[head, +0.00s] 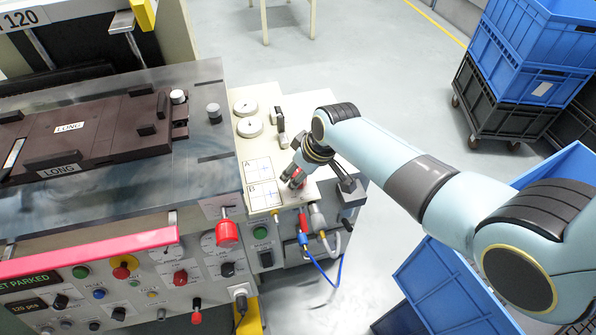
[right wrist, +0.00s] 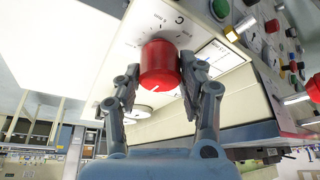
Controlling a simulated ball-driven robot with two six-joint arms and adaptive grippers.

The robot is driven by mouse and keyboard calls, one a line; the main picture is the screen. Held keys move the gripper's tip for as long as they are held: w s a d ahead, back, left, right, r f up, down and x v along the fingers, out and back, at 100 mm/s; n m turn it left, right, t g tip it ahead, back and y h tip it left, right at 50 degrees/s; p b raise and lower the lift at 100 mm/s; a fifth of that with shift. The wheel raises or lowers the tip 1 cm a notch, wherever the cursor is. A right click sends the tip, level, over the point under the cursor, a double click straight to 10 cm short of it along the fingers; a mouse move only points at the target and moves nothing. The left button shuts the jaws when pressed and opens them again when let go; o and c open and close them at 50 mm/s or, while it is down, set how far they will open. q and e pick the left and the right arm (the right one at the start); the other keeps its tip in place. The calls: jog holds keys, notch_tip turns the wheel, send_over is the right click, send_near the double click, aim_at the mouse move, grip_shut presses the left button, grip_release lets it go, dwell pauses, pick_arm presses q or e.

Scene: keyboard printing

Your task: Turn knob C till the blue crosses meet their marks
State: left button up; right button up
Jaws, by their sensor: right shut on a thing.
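Knob C (right wrist: 160,66) is a red cylinder with a white line on its rim, on a cream panel beside a letter C, in the right wrist view. My right gripper (right wrist: 158,84) has one finger on each side of it and is shut on it. In the head view this gripper (head: 297,178) reaches down onto the cream panel and mostly hides the knob. Two white windows with blue crosses, A (head: 258,168) and B (head: 264,194), lie left of the gripper. Their crosses are too small to judge against the marks. My left gripper is not in view.
Two round white dials (head: 247,107) sit above window A. A red knob (head: 227,234) and a green button (head: 261,232) are on the front face below. Blue and grey cables (head: 318,262) hang below the gripper. Blue crates (head: 535,50) stand at the right.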

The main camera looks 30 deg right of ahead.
jog(key=c, duration=0.3)
jog(key=n+y, duration=0.1)
jog(key=n, duration=0.1)
jog(key=shift+n, duration=0.4)
jog(key=n+g+b, duration=0.1)
jog(key=n, duration=0.1)
jog(key=shift+f+n+y, duration=0.1)
jog(key=shift+n+y, duration=0.3)
jog(key=n+g+b, duration=0.1)
jog(key=n, duration=0.1)
jog(key=n+b, duration=0.1)
jog(key=n, duration=0.1)
jog(key=shift+g+y, duration=0.4)
jog(key=n+g+b, duration=0.1)
jog(key=n, duration=0.1)
jog(key=n+b, duration=0.1)
jog(key=n, duration=0.2)
jog(key=shift+g+b, duration=0.3)
jog(key=shift+g, duration=0.1)
